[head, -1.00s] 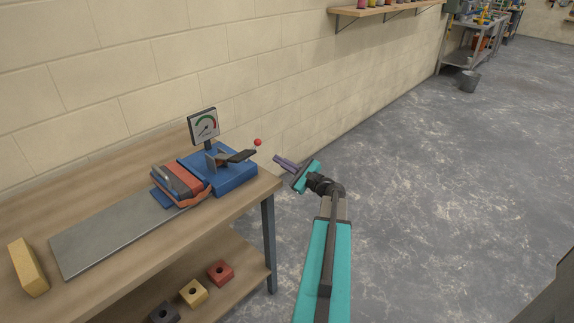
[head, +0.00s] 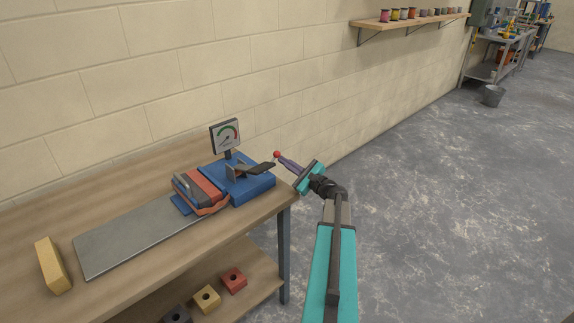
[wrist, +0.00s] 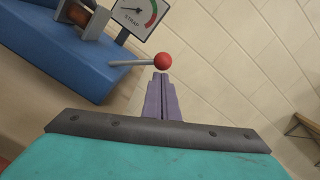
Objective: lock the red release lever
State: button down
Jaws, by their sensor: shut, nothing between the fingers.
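The release lever ends in a red ball knob (head: 277,154). In the wrist view a thin grey rod (wrist: 125,63) runs from the blue base to this red knob (wrist: 162,61). The blue tensioner base (head: 245,185) sits at the bench's right end. My gripper (head: 282,159) is shut and empty, its purple fingers pointing at the knob. In the wrist view the fingertips (wrist: 162,76) are right at the knob's near side; I cannot tell whether they touch it. A dial gauge (head: 225,136) marked STRAP stands behind the base.
A wooden bench (head: 45,228) carries a grey plate (head: 135,237), a red and grey strapped block (head: 202,188) and a yellow block (head: 53,265). A block wall (head: 180,75) stands close behind. Open floor (head: 430,210) lies to the right.

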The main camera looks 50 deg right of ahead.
aim_at(277, 156)
jog(key=shift+a, duration=0.1)
dwell(0.3)
jog(key=shift+r+n+b, duration=0.2)
jog(key=shift+n+b, duration=0.2)
jog(key=shift+b, duration=0.25)
jog(key=shift+a+r+n+b, duration=0.15)
jog(key=shift+n+b, duration=0.25)
jog(key=shift+b, duration=0.15)
jog(key=r+n+b, duration=0.1)
jog(key=n+b, duration=0.1)
jog(key=a+r+n+b, duration=0.1)
jog(key=b, duration=0.2)
jog(key=shift+a+n+y, duration=0.3)
jog(key=shift+n, duration=0.1)
jog(key=shift+w+a+r+n+g+b, duration=0.15)
jog(key=shift+a+r+n+b, duration=0.35)
jog(key=shift+n+b, duration=0.55)
jog(key=shift+a+r+n+g+b, duration=0.1)
jog(key=shift+a+r+n+b, duration=0.2)
jog(key=shift+a+n+b, duration=0.5)
jog(key=shift+w+a+r+n+g+b, duration=0.15)
jog(key=shift+a+r+n+b, duration=0.2)
jog(key=shift+n+b, duration=0.85)
jog(key=shift+r, duration=0.1)
jog(key=shift+d+b, duration=0.15)
jog(key=shift+b, duration=0.2)
